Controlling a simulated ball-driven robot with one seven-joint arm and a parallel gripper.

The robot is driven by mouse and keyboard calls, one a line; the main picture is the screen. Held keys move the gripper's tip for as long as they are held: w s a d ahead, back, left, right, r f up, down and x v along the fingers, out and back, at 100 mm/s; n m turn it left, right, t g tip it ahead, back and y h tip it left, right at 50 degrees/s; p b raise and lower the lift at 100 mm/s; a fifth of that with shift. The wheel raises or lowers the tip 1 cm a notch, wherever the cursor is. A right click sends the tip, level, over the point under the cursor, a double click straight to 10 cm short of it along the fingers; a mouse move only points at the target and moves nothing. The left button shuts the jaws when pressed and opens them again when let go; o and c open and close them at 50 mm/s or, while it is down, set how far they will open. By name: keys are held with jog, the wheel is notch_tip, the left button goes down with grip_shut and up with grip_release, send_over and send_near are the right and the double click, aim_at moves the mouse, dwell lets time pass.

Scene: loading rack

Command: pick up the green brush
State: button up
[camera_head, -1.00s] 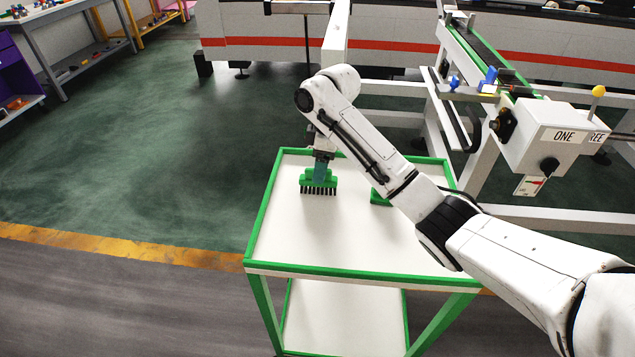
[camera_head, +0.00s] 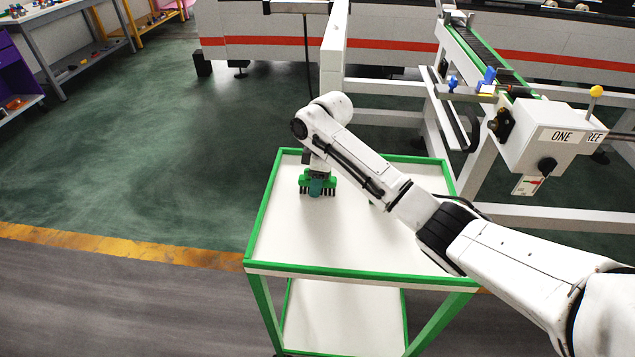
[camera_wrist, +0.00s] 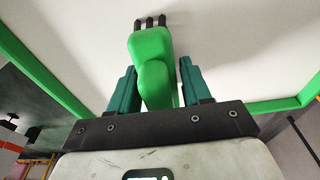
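The green brush (camera_head: 304,180) with black bristles stands on the white top of the cart, near its far left corner. In the wrist view the brush (camera_wrist: 152,48) lies between the two teal fingers of my gripper (camera_wrist: 158,64). The fingers are apart, one on each side of it, with a narrow gap showing at the right finger. In the head view my gripper (camera_head: 316,186) is down at the brush and covers its middle. The brush appears to rest on the cart top.
The cart (camera_head: 340,270) has a raised green rim and a lower shelf. Its top is clear in front of the brush. Open floor lies left.

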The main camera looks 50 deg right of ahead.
jog(key=c, duration=0.7)
jog(key=shift+r, duration=0.55)
notch_tip(320, 180, up, 2)
jog(key=shift+r, duration=0.15)
jog(key=s+r, duration=0.1)
jog(key=r, duration=0.1)
jog(key=s+d+r, duration=0.1)
jog(key=s+r, duration=0.1)
jog(key=s+d+r, duration=0.1)
jog(key=r, duration=0.1)
jog(key=shift+s+d+r, duration=0.1)
jog(key=shift+s+d, duration=0.15)
jog(key=shift+s, duration=0.15)
jog(key=s+d+r+p, duration=0.3)
jog(key=s, duration=0.4)
jog(key=shift+s+d+r, duration=0.2)
jog(key=shift+s+d, duration=0.15)
jog(key=shift+s, duration=0.05)
